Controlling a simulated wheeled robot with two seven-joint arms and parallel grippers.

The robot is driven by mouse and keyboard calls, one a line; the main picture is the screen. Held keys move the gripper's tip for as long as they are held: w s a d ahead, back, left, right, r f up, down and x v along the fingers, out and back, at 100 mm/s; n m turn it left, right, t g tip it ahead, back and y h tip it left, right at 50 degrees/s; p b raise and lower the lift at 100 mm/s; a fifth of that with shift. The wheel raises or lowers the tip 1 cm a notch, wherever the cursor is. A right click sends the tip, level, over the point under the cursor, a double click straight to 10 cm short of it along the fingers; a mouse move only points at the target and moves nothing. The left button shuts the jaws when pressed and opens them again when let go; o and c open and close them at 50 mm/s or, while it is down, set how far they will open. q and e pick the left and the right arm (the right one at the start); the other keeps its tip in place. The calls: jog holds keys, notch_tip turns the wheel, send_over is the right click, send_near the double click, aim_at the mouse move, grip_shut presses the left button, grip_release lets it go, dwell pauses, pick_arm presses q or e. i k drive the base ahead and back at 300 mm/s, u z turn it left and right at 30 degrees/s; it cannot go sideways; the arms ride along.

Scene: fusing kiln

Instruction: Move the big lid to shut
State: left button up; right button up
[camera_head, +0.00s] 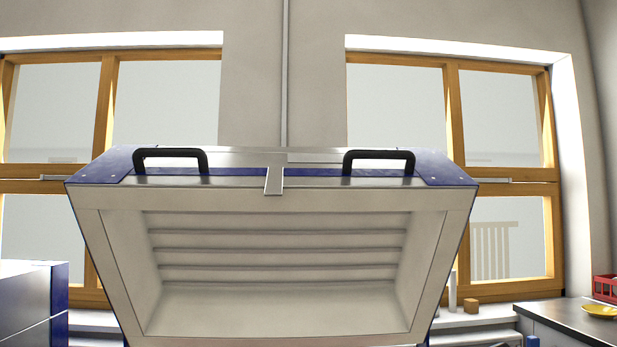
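The big lid (456,215) of the kiln stands raised and tilted up in the middle of the head view, its pale hollow inside facing me. Its top edge is blue and bare metal, with a metal latch tab (274,181) at the centre. Two black handles sit on that edge, the left handle (171,153) and the right handle (379,155). The kiln body below the lid is out of the frame. Neither of my grippers shows in this view, and nothing visible touches the lid or its handles.
A blue and grey cabinet (35,300) stands at the lower left. A counter (570,322) at the lower right bears a yellow dish (600,311) and a red crate (605,288). Wooden-framed windows and a sill lie behind the lid. The space around both handles looks clear.

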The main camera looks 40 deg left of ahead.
aim_at(187, 246)
jog(key=z, duration=0.65)
jog(key=i, duration=0.75)
jog(key=u, duration=1.7)
